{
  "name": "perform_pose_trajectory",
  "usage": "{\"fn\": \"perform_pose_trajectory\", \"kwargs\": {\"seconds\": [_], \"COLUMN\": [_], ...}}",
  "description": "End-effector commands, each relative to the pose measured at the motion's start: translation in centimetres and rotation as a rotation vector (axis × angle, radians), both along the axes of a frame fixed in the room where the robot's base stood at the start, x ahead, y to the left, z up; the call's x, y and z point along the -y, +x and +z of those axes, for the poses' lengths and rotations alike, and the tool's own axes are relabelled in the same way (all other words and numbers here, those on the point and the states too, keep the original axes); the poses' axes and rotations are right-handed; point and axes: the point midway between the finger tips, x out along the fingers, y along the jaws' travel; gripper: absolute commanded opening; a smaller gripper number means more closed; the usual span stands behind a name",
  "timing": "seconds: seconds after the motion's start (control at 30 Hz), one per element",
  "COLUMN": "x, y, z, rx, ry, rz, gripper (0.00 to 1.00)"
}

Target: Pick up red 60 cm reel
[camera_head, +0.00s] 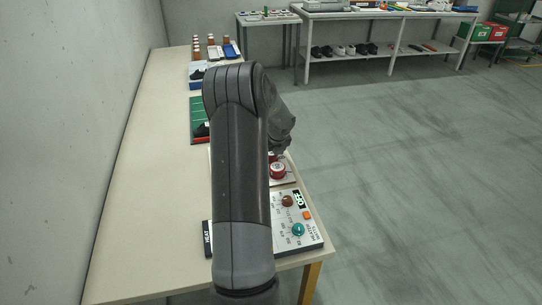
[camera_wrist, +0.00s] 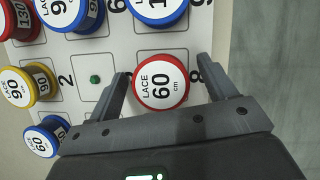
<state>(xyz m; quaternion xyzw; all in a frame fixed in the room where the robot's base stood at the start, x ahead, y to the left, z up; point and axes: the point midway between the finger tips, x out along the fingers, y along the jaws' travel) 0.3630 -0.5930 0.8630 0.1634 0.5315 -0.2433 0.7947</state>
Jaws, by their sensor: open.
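The red 60 cm lace reel (camera_wrist: 162,84) stands in a cell of a white numbered board in the wrist view, its white label facing up. My gripper (camera_wrist: 163,70) is open, with one finger on each side of this reel. The right finger is very near the reel's rim; I cannot tell whether it touches. In the head view my arm hides most of the board and the gripper. A red reel (camera_head: 277,170) shows beside my arm there, but its label is too small to read.
Around it in the wrist view are a blue 60 reel (camera_wrist: 45,137), a yellow 90 reel (camera_wrist: 28,85), a red 130 reel (camera_wrist: 20,18) and larger blue reels (camera_wrist: 158,10). A cell to the left holds only a green peg (camera_wrist: 95,79). A control box (camera_head: 312,232) stands at the table's near end.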

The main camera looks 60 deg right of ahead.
Motion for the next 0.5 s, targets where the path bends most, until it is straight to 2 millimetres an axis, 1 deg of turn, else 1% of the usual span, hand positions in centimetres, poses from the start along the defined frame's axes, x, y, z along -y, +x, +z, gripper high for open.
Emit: {"fn": "perform_pose_trajectory", "kwargs": {"seconds": [0.13,0.17,0.5], "x": [0.02,0.01,0.01], "y": [0.02,0.02,0.02], "z": [0.07,0.07,0.11], "rx": [0.001,0.001,0.000], "ry": [-0.001,-0.001,-0.002], "rz": [0.001,0.001,0.001], "gripper": [0.77,0.75,0.48]}}
